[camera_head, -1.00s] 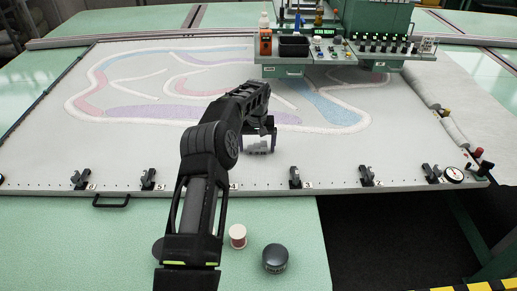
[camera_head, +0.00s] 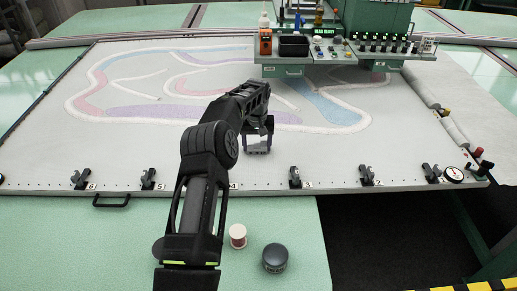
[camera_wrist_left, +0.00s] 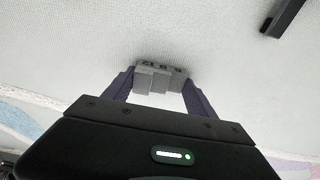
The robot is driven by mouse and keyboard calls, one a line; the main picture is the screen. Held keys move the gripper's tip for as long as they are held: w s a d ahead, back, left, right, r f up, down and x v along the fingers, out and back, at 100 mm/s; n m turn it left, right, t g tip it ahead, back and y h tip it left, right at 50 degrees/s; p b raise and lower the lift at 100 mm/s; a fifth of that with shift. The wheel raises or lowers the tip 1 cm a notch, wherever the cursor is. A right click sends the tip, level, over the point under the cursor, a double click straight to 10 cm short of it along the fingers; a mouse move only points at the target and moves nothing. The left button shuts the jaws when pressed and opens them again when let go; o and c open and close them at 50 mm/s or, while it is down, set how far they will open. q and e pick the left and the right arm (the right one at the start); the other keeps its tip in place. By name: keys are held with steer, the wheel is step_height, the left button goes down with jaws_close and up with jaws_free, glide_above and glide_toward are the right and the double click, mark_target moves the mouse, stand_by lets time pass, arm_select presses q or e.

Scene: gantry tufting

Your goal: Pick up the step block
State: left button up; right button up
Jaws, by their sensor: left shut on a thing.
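The step block is a small grey stepped piece with numbers on it. In the left wrist view the step block (camera_wrist_left: 158,78) sits between the two purple-grey fingertips of my left gripper (camera_wrist_left: 157,88), which is shut on it. In the head view my left gripper (camera_head: 257,142) is over the white cloth, with the block (camera_head: 257,150) low between its fingers and partly hidden. I cannot tell whether the block touches the cloth. My right gripper does not show.
White cloth (camera_head: 150,155) with tufted coloured bands covers the table. Black clamps (camera_head: 295,178) line its front edge. A control console (camera_head: 290,70) stands behind. A thread spool (camera_head: 237,236) and dark round tin (camera_head: 275,258) stand on the green front surface.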

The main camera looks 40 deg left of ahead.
mark_target(257, 145)
arm_select(q)
steer(key=c, duration=0.4)
steer(key=shift+r, duration=0.15)
step_height(257, 145, up, 10)
steer(key=b, duration=0.1)
stand_by(0.3)
stand_by(0.4)
